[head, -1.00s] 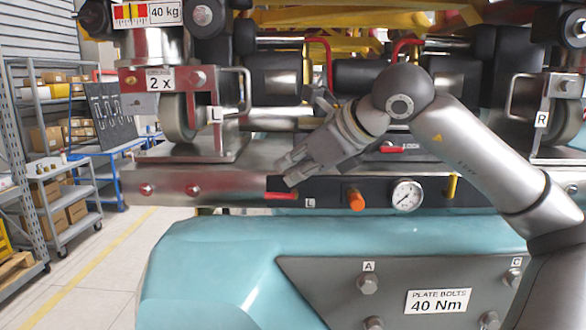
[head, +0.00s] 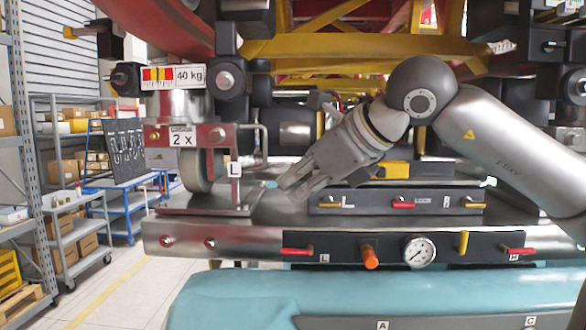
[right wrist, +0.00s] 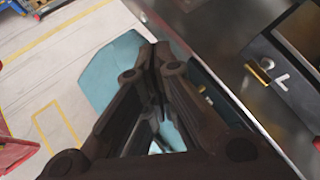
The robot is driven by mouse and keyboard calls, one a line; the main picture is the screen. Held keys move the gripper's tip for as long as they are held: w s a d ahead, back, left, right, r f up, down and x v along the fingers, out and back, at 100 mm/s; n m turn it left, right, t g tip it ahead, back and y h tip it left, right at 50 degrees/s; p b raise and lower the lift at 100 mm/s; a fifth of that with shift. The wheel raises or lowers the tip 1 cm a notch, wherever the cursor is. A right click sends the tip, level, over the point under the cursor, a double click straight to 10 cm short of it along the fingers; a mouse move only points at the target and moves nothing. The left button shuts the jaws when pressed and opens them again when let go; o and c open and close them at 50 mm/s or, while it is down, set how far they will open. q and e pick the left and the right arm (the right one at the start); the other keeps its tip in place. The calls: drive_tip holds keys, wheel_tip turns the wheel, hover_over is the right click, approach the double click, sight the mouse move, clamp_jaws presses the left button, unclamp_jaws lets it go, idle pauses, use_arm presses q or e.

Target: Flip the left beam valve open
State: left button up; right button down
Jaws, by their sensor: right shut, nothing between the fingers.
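The left beam valve (head: 298,251) has a red lever lying level at the left end of the black front panel (head: 340,249), by a small "L" mark. My right gripper (head: 290,188) reaches in from the right, above the metal beam, up and clear of this lever. Its fingers are shut and empty. In the right wrist view my dark fingers (right wrist: 155,60) point away from the camera, with the beam's metal top to their right. The red lever is not clearly visible there. My left gripper is not in view.
An orange knob (head: 370,257), a pressure gauge (head: 419,252), a yellow handle (head: 463,242) and another red lever (head: 516,251) line the front panel. A second valve block (head: 396,202) sits behind on the beam. A caged wheel (head: 195,170) stands left. Teal bodywork (head: 380,294) lies below.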

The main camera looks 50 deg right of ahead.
drive_tip(key=shift+s+a+r, duration=0.15)
drive_tip(key=shift+a+r, duration=0.35)
drive_tip(key=shift+r, duration=0.05)
drive_tip(key=shift+s+a+r, duration=0.15)
drive_tip(key=shift+a+r, duration=0.3)
drive_tip(key=shift+r, duration=0.05)
drive_tip(key=shift+s+a+r, duration=0.1)
drive_tip(key=shift+a, duration=0.1)
